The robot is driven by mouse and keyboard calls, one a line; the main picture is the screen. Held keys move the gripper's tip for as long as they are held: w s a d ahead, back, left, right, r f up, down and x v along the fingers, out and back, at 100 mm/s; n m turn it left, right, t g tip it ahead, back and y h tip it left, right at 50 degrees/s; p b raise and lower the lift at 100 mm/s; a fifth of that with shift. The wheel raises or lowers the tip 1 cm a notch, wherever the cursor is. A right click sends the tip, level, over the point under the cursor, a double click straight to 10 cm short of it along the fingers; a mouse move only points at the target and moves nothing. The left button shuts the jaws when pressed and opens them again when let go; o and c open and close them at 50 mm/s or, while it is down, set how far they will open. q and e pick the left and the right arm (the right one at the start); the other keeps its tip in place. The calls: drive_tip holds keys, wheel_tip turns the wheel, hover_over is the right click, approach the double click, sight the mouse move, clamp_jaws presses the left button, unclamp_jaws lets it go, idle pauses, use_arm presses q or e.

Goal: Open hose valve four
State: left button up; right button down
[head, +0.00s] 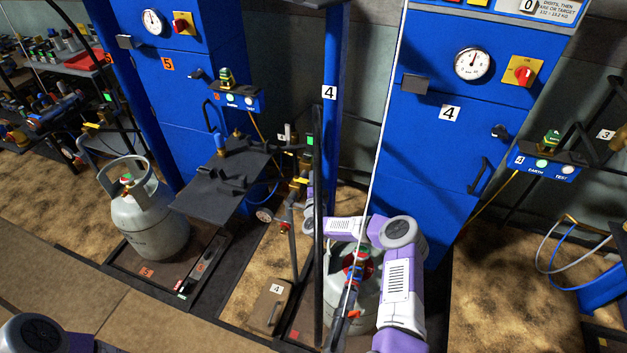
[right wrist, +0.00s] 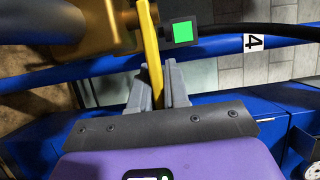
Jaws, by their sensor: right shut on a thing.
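The valve's yellow lever (right wrist: 151,45) runs down from the brass valve body (right wrist: 108,22) in the right wrist view. Its lower end lies between the two grey fingers of my right gripper (right wrist: 155,85), which is shut on it. In the head view the valve (head: 300,183) is small, left of the black upright post (head: 318,240). My right arm reaches to it from the right, passing behind the post, and the gripper is partly hidden there. Of my left arm only a rounded link shows at the lower left; its gripper is out of view.
A box with a green light (right wrist: 182,32) sits beside the lever. A blue cabinet marked 4 (head: 440,150) stands behind my right arm. A grey gas cylinder (head: 340,290) stands below the arm, partly hidden by it. Another cylinder (head: 150,225) and a dark shelf (head: 222,185) are left.

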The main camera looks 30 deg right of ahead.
drive_tip(key=shift+s+a+m+g+h+p, duration=0.2)
drive_tip(key=shift+m+g+h, duration=0.15)
drive_tip(key=shift+h, duration=0.2)
drive_tip(key=shift+s+a+m+g+h+p, duration=0.15)
drive_tip(key=shift+m+g+h, duration=0.1)
drive_tip(key=shift+m+h, duration=0.25)
drive_tip(key=shift+s+a+m+g+h, duration=0.2)
drive_tip(key=shift+a+m+g+h, duration=0.05)
drive_tip(key=shift+m+g+h, duration=0.55)
drive_tip(key=shift+s+a+m+g+h+b, duration=0.2)
drive_tip(key=shift+s+a+m+g+h, duration=0.05)
drive_tip(key=shift+m+g+h, duration=0.5)
drive_tip(key=shift+s+a+m+g+h+b, duration=0.25)
drive_tip(key=shift+m+g+h, duration=0.25)
drive_tip(key=shift+g+h, duration=0.35)
drive_tip(key=c, duration=1.2)
unclamp_jaws()
